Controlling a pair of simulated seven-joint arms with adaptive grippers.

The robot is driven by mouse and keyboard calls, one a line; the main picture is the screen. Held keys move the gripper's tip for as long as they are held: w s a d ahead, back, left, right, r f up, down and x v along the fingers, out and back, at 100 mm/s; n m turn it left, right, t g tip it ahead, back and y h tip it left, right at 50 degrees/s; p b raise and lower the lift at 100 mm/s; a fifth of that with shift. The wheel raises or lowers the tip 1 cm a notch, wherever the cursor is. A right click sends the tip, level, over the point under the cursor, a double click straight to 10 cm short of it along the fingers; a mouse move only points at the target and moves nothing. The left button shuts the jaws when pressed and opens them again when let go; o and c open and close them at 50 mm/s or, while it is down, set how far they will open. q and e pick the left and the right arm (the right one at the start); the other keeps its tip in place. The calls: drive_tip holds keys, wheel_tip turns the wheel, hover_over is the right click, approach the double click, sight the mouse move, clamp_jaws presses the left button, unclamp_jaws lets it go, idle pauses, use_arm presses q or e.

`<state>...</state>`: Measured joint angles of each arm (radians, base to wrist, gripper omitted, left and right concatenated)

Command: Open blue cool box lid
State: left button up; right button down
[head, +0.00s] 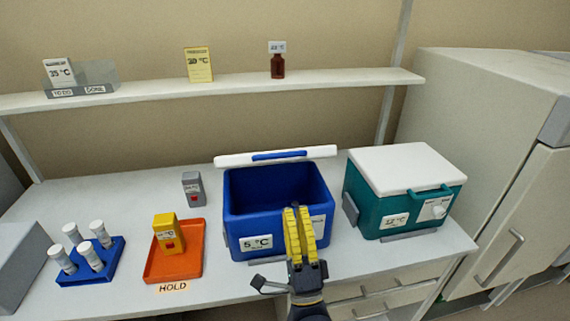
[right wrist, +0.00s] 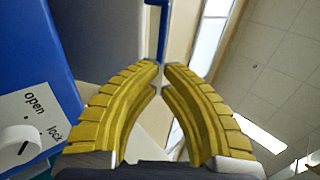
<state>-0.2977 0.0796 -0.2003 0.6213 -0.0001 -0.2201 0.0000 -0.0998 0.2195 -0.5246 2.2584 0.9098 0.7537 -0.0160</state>
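The blue cool box (head: 232,222), labelled 5 °C, stands mid-bench in the head view. Its white lid (head: 228,161) with a blue handle (head: 279,155) is raised at the back edge, and the inside shows. My right gripper (head: 299,210) has yellow fingers and is in front of the box's right half, partly covering its front. In the right wrist view, its fingertips (right wrist: 162,67) meet with nothing seen between them. A blue bar, perhaps the handle, shows beyond the tips. A white open/lock dial plate (right wrist: 32,122) is at the left there. My left gripper is out of view.
A teal cool box (head: 375,213) with its white lid shut stands close to the right. An orange tray (head: 158,268) holding a yellow pack (head: 166,236), a grey pack (head: 193,189) and a blue vial rack (head: 80,274) are to the left. A shelf (head: 230,90) runs behind.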

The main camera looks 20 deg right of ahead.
sight(274, 158)
drive_tip(key=x, duration=1)
drive_tip(key=shift+r, duration=0.2)
drive_tip(key=shift+w, duration=0.2)
